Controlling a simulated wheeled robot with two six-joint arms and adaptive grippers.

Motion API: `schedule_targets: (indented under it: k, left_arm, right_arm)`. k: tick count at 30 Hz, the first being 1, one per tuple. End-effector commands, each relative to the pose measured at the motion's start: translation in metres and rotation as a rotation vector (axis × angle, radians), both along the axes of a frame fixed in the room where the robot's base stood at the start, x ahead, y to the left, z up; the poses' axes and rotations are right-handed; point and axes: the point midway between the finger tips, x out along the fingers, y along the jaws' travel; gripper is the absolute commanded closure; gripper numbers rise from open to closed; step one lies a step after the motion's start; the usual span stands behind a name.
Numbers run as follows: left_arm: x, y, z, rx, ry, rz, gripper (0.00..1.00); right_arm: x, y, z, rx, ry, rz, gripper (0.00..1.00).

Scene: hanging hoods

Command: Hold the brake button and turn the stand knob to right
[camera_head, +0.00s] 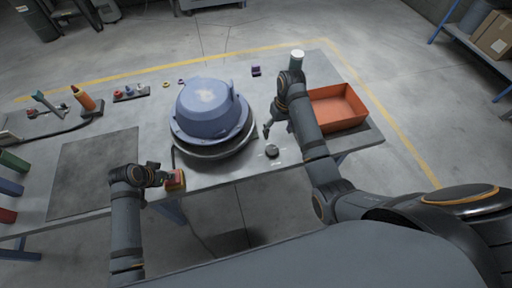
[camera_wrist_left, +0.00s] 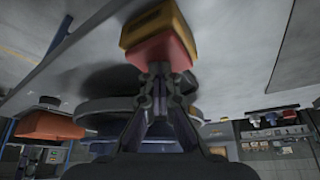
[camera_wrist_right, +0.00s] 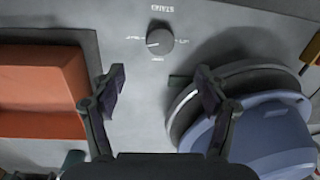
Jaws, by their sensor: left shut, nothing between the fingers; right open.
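The brake button is a red button (camera_wrist_left: 162,49) on a yellow box (camera_wrist_left: 152,22); it also shows at the table's front edge in the head view (camera_head: 175,181). My left gripper (camera_wrist_left: 160,70) is shut and empty, its tips at the red face, seemingly touching it. The stand knob (camera_wrist_right: 159,38) is a round dark dial with printed labels around it. In the head view the knob (camera_head: 272,151) sits right of the round stand (camera_head: 215,153). My right gripper (camera_wrist_right: 160,82) is open and empty, with the knob ahead between its finger lines, apart from them.
A blue hood (camera_head: 208,105) rests on the stand, close to my right gripper's finger. An orange bin (camera_head: 337,107) stands on the other side. A dark mat (camera_head: 92,172) and several tools lie at the left of the table.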

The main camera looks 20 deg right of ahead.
Motion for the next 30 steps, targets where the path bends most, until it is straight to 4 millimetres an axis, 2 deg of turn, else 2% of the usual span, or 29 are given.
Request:
schedule_targets:
  k: [5, 8, 15, 21, 30]
  left_arm:
    - [-0.001, 0.001, -0.003, 0.001, 0.005, 0.0, 1.0]
    - [-0.001, 0.001, -0.003, 0.001, 0.005, 0.0, 1.0]
    - [-0.001, 0.001, -0.002, 0.002, 0.005, 0.001, 1.0]
    - [-0.001, 0.001, -0.002, 0.002, 0.004, 0.001, 1.0]
    - [-0.001, 0.001, -0.002, 0.002, 0.004, 0.001, 1.0]
  right_arm:
    - [-0.001, 0.001, -0.009, 0.0, 0.004, -0.001, 0.26]
    - [-0.001, 0.002, -0.026, 0.001, 0.005, 0.0, 0.26]
    - [-0.002, 0.007, -0.081, 0.002, 0.004, 0.001, 0.26]
    - [-0.001, 0.009, -0.112, 0.001, 0.002, 0.001, 0.26]
    - [-0.001, 0.01, -0.121, 0.0, -0.001, 0.001, 0.26]
